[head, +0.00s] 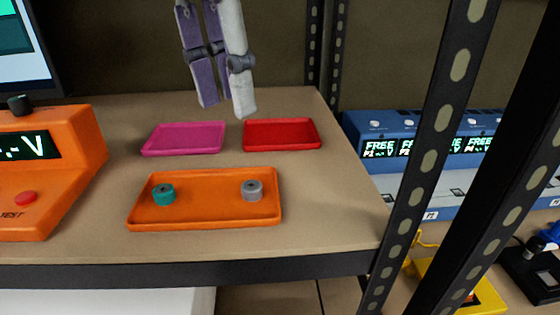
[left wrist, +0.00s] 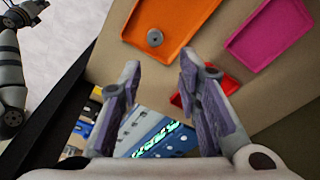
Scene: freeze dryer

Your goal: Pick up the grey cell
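The grey cell (head: 253,190), a short cylinder with a dark centre, stands in the right part of the orange tray (head: 205,221). It also shows in the left wrist view (left wrist: 155,38), beyond my fingertips. A teal cell (head: 163,195) stands in the tray's left part. My left gripper (head: 226,110) is above the back of the table, behind the orange tray and apart from the grey cell. In the left wrist view its fingers (left wrist: 160,62) are spread and empty. Part of my other arm (left wrist: 22,14) shows at the top left of that view, too small to read.
A magenta tray (head: 184,138) and a red tray (head: 281,134) lie empty behind the orange tray. An orange tester (head: 45,170) stands at the left. Black slotted posts (head: 428,150) rise at the right, with blue devices (head: 420,140) beyond them.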

